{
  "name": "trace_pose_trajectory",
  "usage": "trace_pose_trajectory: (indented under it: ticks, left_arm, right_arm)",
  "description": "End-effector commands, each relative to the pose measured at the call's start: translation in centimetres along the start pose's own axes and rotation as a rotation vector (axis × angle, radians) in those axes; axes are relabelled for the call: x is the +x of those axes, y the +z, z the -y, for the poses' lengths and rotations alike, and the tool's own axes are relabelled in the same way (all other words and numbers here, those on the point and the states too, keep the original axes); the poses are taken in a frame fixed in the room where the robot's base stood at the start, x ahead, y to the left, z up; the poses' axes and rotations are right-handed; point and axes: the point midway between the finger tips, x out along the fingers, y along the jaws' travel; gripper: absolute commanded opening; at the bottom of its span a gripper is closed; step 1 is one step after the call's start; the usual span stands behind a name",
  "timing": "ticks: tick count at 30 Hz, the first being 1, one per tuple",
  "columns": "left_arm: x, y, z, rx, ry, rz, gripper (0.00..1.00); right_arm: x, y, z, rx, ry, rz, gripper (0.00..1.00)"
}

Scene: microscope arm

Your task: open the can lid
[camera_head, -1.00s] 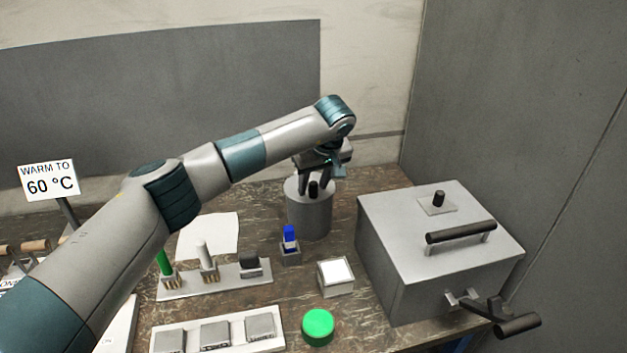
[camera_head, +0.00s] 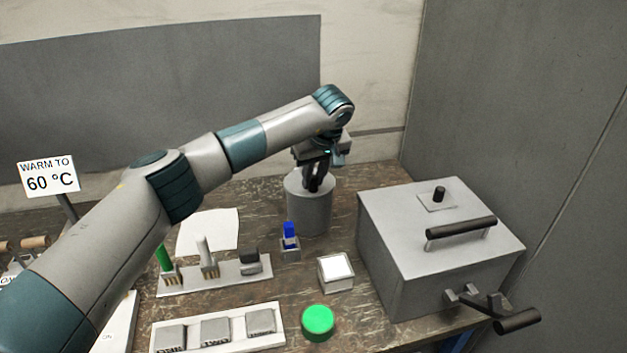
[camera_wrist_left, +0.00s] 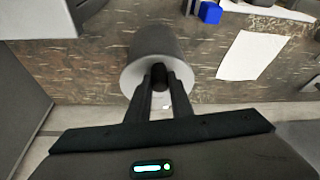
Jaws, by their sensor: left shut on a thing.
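The can (camera_head: 309,211) is a grey cylinder standing upright at the back middle of the table. In the left wrist view the can (camera_wrist_left: 150,44) has a pale round lid (camera_wrist_left: 134,74) with a dark knob (camera_wrist_left: 160,74) in its middle. My left gripper (camera_head: 314,188) is above the can, with its fingers pointing down. In the left wrist view the left gripper (camera_wrist_left: 160,84) has its fingers shut on the lid knob, one on each side. The lid appears to sit on the can. My right gripper is not in view.
A large grey box (camera_head: 440,250) with black handles stands right of the can. In front are a blue piece in a holder (camera_head: 290,238), a white-topped block (camera_head: 336,271) and a green button (camera_head: 318,322). Trays of small parts (camera_head: 215,276) lie at left. A white sheet (camera_head: 208,232) lies behind them.

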Motion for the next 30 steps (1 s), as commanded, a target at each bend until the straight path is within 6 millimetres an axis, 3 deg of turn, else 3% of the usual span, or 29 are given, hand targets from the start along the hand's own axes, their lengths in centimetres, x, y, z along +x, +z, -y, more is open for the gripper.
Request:
trace_pose_trajectory:
  ticks: [6, 15, 30]
  left_arm:
    - [-0.8, -0.9, -0.1, 0.001, -0.016, 0.083, 0.0]
    - [-2.5, -3.1, -0.4, 0.002, -0.011, 0.07, 0.0]
    - [-3.9, -6.4, -0.9, 0.002, -0.01, 0.071, 0.0]
  right_arm:
    - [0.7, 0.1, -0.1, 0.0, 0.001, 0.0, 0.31]
    - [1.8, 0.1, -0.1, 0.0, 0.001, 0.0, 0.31]
    - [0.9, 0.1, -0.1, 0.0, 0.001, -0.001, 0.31]
